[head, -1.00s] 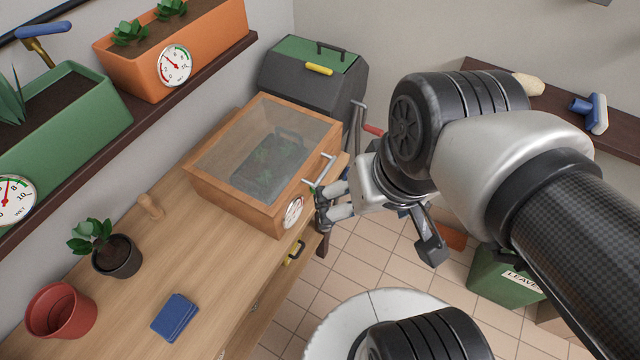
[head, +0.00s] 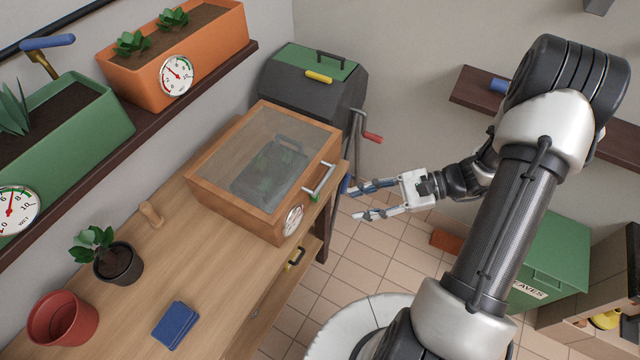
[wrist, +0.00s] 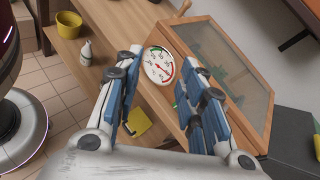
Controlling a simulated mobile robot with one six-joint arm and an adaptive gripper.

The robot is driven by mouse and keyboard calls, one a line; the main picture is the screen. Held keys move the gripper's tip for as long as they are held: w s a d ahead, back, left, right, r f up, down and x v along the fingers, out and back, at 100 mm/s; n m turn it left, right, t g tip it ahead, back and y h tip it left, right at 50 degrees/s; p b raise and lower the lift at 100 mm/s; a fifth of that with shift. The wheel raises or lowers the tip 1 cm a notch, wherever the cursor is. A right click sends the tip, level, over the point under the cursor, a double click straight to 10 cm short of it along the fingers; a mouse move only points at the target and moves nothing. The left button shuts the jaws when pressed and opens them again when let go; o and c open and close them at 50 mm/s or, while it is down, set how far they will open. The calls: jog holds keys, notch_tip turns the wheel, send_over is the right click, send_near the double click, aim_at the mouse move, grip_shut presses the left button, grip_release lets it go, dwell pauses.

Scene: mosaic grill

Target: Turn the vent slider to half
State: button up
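I cannot pick out the vent slider for certain. A small green part (head: 309,193) shows beside the silver handle (head: 320,182) on the front of the wooden glass-topped box (head: 240,208). A green bit also shows near my right finger in the wrist view (wrist: 176,104). The box front carries a round dial (head: 292,221), which also shows between my fingers in the wrist view (wrist: 158,65). My gripper (head: 360,202) is open and empty, with its fingers pointing left towards the box front, apart from it. My fingers (wrist: 164,75) hide part of the box front in the wrist view.
Tiled floor (head: 350,260) is free around the gripper.

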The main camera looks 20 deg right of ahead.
aim_at(318, 197)
jog(key=d+f+m+t, duration=0.3)
jog(key=f+m+t, duration=0.2)
jog(key=f, duration=0.2)
jog(key=d+f+m+t, duration=0.3)
jog(key=f+m+t, duration=0.2)
jog(key=f, duration=0.2)
jog(key=shift+h, duration=0.4)
jog(key=b+x, duration=0.1)
jog(key=x, duration=1.6)
jog(key=shift+s+a, duration=0.15)
jog(key=shift+c, duration=0.4)
grip_shut()
